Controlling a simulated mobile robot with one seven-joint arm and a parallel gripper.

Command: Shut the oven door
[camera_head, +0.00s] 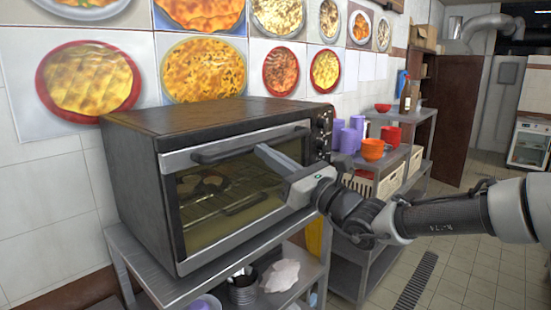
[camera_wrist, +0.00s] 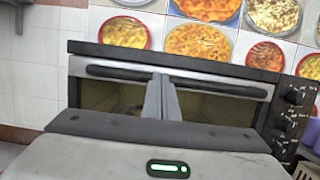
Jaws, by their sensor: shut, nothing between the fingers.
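The oven (camera_head: 190,125) is a dark metal box on a grey metal stand. Its glass door (camera_head: 235,190) is upright and looks flush with the front, or nearly so; a small gap cannot be ruled out. A dark handle bar (camera_head: 225,152) runs along the door's top; it also shows in the wrist view (camera_wrist: 120,72). My gripper (camera_head: 260,150) is shut and empty, its fingers pointing at the door near the middle of the handle. In the wrist view my fingertips (camera_wrist: 160,78) overlap the handle; contact is unclear. A wire rack shows through the glass.
The oven's knob panel (camera_head: 320,135) is on its right. The stand's lower shelf (camera_head: 265,295) holds a dark container and crumpled paper. To the right, a grey shelf unit (camera_head: 350,265) carries orange bowls (camera_head: 373,149), purple cups (camera_head: 348,140) and crates. Tiled floor is clear at the right.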

